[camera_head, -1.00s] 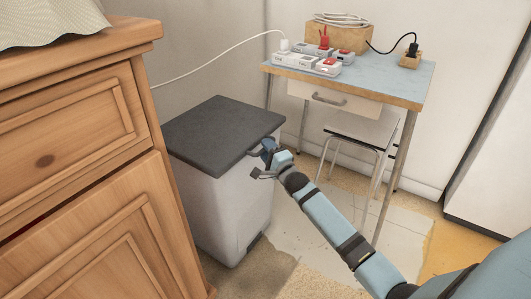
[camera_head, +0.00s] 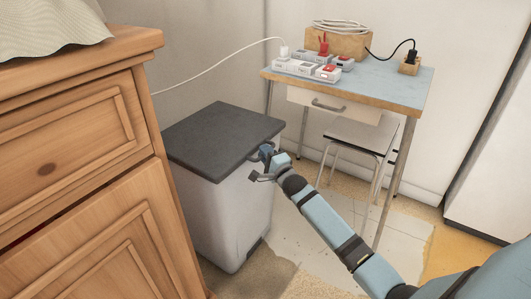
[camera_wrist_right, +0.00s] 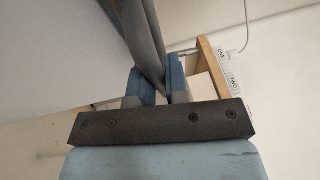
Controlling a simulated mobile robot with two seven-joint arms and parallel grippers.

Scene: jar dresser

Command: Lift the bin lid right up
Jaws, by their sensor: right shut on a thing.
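The bin lid (camera_head: 222,138) is a flat dark grey panel on the pale grey bin (camera_head: 232,215). It lies about level on the bin, and I see no clear gap under it. A small handle sticks out at its right front edge. My right gripper (camera_head: 263,157) is at that handle and shut on it, partly hiding it. In the right wrist view, the blue fingertips (camera_wrist_right: 158,78) close around a grey bar (camera_wrist_right: 150,40), the lid handle. My left gripper is not in view.
A wooden dresser (camera_head: 85,150) stands close on the bin's left. A blue-topped desk (camera_head: 390,85) with power strips (camera_head: 305,67) and a stool (camera_head: 352,137) are behind on the right. Open floor (camera_head: 310,245) lies right of the bin.

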